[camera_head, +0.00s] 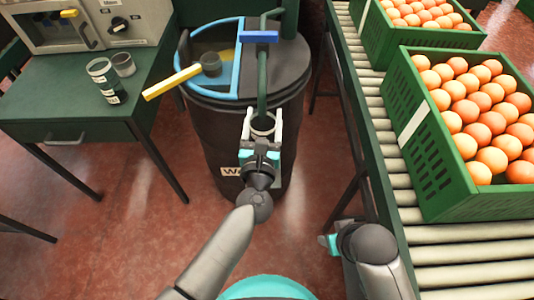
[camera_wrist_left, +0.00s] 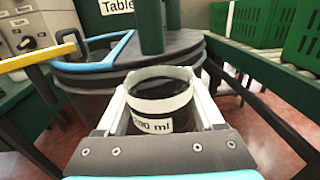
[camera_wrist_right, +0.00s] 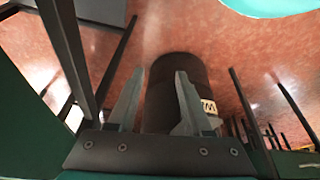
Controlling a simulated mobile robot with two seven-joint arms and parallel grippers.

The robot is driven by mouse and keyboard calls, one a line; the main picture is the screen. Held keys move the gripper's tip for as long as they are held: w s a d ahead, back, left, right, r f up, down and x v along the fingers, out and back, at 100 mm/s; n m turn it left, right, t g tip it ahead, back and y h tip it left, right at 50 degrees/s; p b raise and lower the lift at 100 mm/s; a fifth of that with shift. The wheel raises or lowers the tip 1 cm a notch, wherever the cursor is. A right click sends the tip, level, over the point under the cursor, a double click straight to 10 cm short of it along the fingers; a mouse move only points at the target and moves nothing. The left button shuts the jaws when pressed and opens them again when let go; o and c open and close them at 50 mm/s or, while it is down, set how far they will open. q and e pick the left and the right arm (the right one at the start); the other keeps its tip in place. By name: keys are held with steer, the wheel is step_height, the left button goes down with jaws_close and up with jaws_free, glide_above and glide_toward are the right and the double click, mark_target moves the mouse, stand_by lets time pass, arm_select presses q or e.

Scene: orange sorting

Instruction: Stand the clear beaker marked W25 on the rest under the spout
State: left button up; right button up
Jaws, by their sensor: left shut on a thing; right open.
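My left gripper (camera_head: 262,118) is shut around a clear beaker (camera_head: 263,125) in front of the dark barrel. In the left wrist view the beaker (camera_wrist_left: 160,105) stands about upright between the fingers, with a white band and a partly visible label ending in "ml"; no W25 mark shows. A green pipe (camera_head: 262,80), seemingly the spout, comes down just behind the beaker; I cannot tell whether the beaker is under it. The rest is not discernible. My right gripper (camera_wrist_right: 155,100) is open and empty, low beside the conveyor; it also shows in the head view (camera_head: 328,243).
The barrel (camera_head: 205,120) has a blue-rimmed opening and a yellow-handled dipper (camera_head: 172,82) across its edge. A green table (camera_head: 40,105) at left holds two containers (camera_head: 105,82) and a machine (camera_head: 85,25). A roller conveyor (camera_head: 395,165) with orange crates (camera_head: 440,195) runs at right.

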arm_select(q)
step_height(320, 180, down, 4)
steer(key=b, duration=0.2)
steer(key=shift+s+f+b, duration=0.1)
steer(key=shift+f+b, duration=0.15)
steer(key=shift+b, duration=0.15)
steer(key=shift+f, duration=0.3)
arm_select(e)
step_height(320, 180, up, 6)
steer(key=t, duration=0.1)
arm_select(q)
steer(key=shift+f+b, duration=0.4)
step_height(320, 180, down, 3)
steer(key=shift+r+b, duration=0.15)
steer(key=shift+b, duration=0.8)
steer(key=shift+f+b, duration=0.3)
steer(key=shift+f, duration=0.2)
arm_select(e)
steer(key=w+a+t+y, duration=0.3)
steer(key=w+a+t, duration=0.2)
steer(key=a, duration=0.1)
steer(key=shift+w+a+n, duration=0.15)
steer(key=shift+a+n, duration=0.15)
steer(key=shift+a+t, duration=0.1)
steer(key=shift+t, duration=0.2)
